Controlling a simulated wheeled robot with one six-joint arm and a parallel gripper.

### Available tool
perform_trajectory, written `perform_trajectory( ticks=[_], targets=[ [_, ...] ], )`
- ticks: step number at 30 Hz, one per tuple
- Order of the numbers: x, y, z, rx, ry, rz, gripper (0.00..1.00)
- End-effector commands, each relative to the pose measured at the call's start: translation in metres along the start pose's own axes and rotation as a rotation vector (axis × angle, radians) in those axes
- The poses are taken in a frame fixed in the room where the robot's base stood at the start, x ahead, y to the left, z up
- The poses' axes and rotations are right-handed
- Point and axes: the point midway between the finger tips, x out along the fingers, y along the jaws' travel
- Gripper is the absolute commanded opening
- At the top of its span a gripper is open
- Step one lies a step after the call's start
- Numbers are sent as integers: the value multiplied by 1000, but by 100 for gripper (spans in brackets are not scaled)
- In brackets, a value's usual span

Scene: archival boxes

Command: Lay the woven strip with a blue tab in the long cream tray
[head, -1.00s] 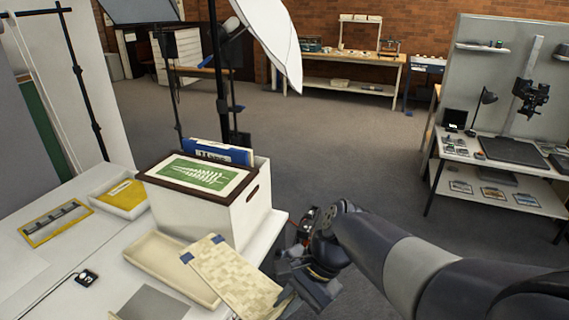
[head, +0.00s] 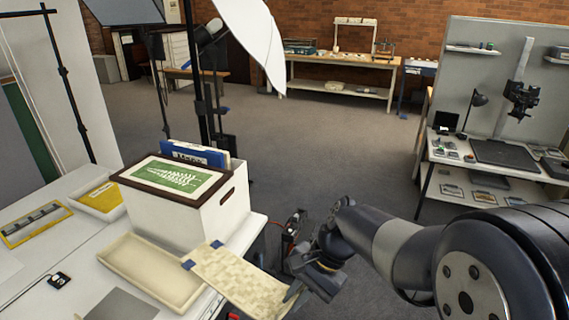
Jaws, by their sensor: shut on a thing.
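The woven strip (head: 240,279) is cream with a checked weave and has blue tabs (head: 188,265) at its far end. My gripper (head: 296,291) is shut on its near right end. The strip slants from my gripper up and left, with its tabbed end over the right end of the long cream tray (head: 128,272). Whether the strip touches the tray rim cannot be told. The tray lies on the white table, and its visible floor is bare.
A white box (head: 235,207) holding a framed green fern print (head: 176,176) and a blue folder stands behind the tray. A yellow-filled tray (head: 103,197), a yellow-framed strip (head: 37,224), a grey sheet (head: 120,305) and a small black device (head: 60,280) lie on the table.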

Motion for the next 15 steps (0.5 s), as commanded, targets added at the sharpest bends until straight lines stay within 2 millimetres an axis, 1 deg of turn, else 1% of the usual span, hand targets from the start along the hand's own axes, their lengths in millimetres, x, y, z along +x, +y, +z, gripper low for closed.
perform_trajectory(
  ticks=[1,5,11,15],
  targets=[
    [5,1,-9,-10,-6,6,0],
    [16,6,-35,-59,-24,27,0],
    [43,22,-93,-171,-64,75,0],
    [66,39,-135,-259,-93,110,0]
  ],
)
